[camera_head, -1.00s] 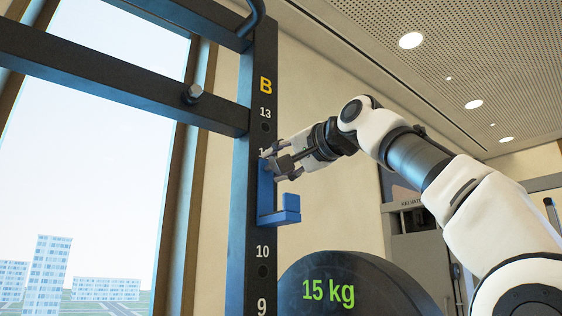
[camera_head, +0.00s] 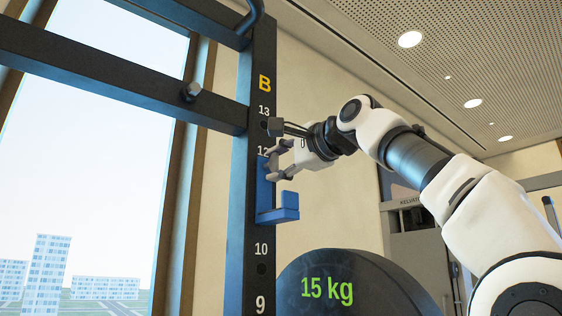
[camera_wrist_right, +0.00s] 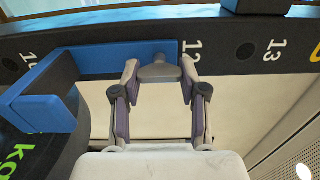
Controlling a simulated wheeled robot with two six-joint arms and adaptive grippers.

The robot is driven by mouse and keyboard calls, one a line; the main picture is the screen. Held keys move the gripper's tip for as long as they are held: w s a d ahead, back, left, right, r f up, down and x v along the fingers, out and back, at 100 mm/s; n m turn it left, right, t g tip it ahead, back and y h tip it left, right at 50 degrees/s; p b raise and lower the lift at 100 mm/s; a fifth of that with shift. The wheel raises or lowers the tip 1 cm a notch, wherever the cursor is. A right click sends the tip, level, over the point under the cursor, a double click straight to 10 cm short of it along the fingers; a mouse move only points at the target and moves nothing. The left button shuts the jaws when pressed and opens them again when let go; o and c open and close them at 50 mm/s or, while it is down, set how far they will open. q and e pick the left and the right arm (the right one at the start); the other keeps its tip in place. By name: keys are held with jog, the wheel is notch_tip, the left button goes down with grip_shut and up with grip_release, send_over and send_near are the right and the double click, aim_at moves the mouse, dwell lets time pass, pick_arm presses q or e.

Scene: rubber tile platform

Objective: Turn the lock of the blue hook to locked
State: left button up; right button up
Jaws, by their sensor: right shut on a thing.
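The blue hook (camera_head: 264,190) sits on the black upright post below the number 12, with its arm and lip (camera_head: 289,206) sticking out to the right. It also shows in the wrist view (camera_wrist_right: 112,62), where its plate runs along the post. The grey lock (camera_wrist_right: 158,72) is at the plate's upper end, near the 12. My right gripper (camera_head: 276,163) reaches in from the right and is shut on the lock, with one fingertip on each side of it in the wrist view (camera_wrist_right: 159,68). In the head view the fingers mostly hide the lock. My left gripper is not in view.
The numbered black post (camera_head: 250,150) carries crossbars (camera_head: 110,85) on the left. A dark round weight marked 15 kg (camera_head: 345,285) stands below and right of the hook. Open space lies between the post and the grey machine (camera_head: 412,235) at the right.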

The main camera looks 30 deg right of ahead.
jog(key=shift+s+r, duration=0.1)
jog(key=shift+r, duration=0.2)
jog(key=o, duration=1.2)
jog(key=shift+c, duration=0.2)
jog(key=shift+w+a+f, duration=0.15)
jog(key=shift+w+a, duration=0.1)
jog(key=shift+w, duration=0.15)
jog(key=shift+s+d, duration=0.15)
jog(key=shift+s, duration=0.05)
